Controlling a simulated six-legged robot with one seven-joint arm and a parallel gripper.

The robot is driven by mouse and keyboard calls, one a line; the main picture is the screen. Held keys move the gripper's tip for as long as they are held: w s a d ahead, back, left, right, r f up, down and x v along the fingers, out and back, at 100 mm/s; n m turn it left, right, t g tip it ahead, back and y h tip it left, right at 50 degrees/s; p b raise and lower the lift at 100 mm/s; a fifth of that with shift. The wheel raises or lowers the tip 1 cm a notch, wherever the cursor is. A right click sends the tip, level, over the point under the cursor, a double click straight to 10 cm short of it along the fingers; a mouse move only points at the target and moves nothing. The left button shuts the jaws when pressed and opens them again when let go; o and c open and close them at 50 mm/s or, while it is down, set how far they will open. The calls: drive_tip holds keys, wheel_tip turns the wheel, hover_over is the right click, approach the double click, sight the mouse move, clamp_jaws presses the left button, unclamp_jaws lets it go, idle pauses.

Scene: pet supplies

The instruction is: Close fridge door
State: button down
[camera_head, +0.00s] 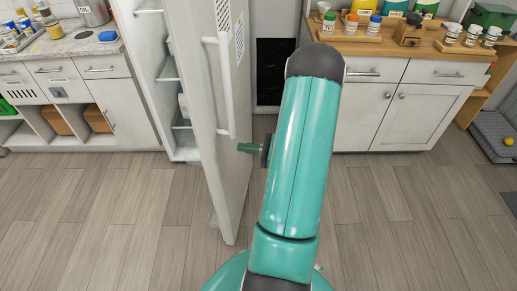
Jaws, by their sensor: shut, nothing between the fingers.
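The fridge door (205,122) stands open, swung out toward me, with its outer face and long white vertical handle (224,85) turned to the right. The fridge's inside, with shelves (168,68), shows to the left of the door. My teal arm rises in the middle of the view. My gripper (242,147) sticks out to the left of the arm. Its green fingers are shut and empty. They point at the door's outer face, close to the lower end of the handle. I cannot tell whether they touch the door.
A left counter (70,45) holds a canister and bottles. A right wooden counter (365,42) over white cabinets holds jars and bottles. A dark opening (272,70) lies behind my arm.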

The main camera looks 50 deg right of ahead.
sight(218, 144)
drive_tip(key=x, duration=0.6)
drive_tip(key=shift+w, duration=0.1)
drive_tip(key=shift+w+a, duration=0.15)
